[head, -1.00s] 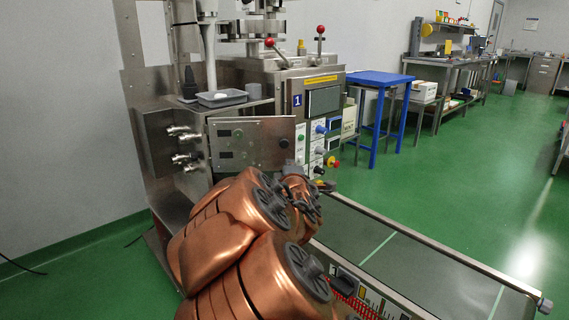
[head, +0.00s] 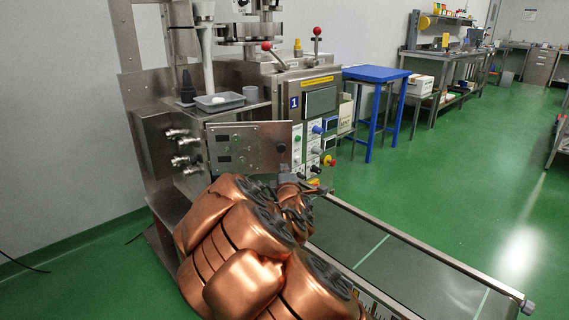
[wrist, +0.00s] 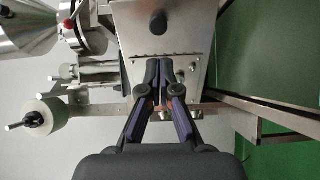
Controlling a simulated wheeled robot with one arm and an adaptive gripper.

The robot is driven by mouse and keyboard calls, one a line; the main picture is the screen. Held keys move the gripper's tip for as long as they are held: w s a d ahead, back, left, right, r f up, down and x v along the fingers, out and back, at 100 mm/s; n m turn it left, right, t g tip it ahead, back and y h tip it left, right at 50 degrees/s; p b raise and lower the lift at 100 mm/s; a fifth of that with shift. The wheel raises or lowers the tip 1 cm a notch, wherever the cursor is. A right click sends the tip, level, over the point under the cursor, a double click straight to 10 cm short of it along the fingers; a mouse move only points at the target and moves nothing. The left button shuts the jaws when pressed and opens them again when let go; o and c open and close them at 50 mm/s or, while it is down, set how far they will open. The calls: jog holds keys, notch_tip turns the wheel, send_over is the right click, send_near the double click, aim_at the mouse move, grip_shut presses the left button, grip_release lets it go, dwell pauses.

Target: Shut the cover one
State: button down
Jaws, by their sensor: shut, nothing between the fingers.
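The cover is a flat steel panel (head: 262,137) with dark windows, green buttons and a black knob. It is on the front of the steel machine marked 1 (head: 318,88), left of the control strip, and appears to stand out from the body at an angle. Its exact opening is hard to tell. My gripper (head: 316,190) is low and to the right of the panel, partly hidden by my copper arm. In the wrist view, my gripper (wrist: 160,64) is shut and empty, with its fingertips over the lower part of a steel plate (wrist: 180,38) with a black knob (wrist: 158,22).
Metal fittings (head: 178,147) stick out left of the panel. A grey tray (head: 220,101) sits on the ledge above it. Red-knobbed levers (head: 317,33) rise on top. A conveyor (head: 425,275) runs to the lower right. A blue table (head: 376,74) stands behind; green floor there is clear.

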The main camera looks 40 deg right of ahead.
aim_at(283, 148)
jog(key=p, duration=0.3)
jog(key=shift+w+d+r, duration=0.1)
jog(key=shift+w+r, duration=0.1)
jog(key=shift+r, duration=0.05)
jog(key=p, duration=0.5)
jog(key=shift+d+r, duration=0.1)
jog(key=shift+f+x, duration=0.2)
jog(key=shift+x, duration=5.5)
jog(key=shift+w+d, duration=0.1)
jog(key=shift+d, duration=0.05)
jog(key=shift+w+d+n+t+y, duration=0.3)
jog(key=shift+w+d+n+y, duration=0.25)
jog(key=shift+d+y, duration=0.1)
jog(key=b+x, duration=1)
jog(key=x, duration=0.5)
jog(key=shift+w+a+n+y, duration=0.2)
jog(key=shift+w+n+y, duration=0.15)
jog(key=shift+w+y, duration=0.15)
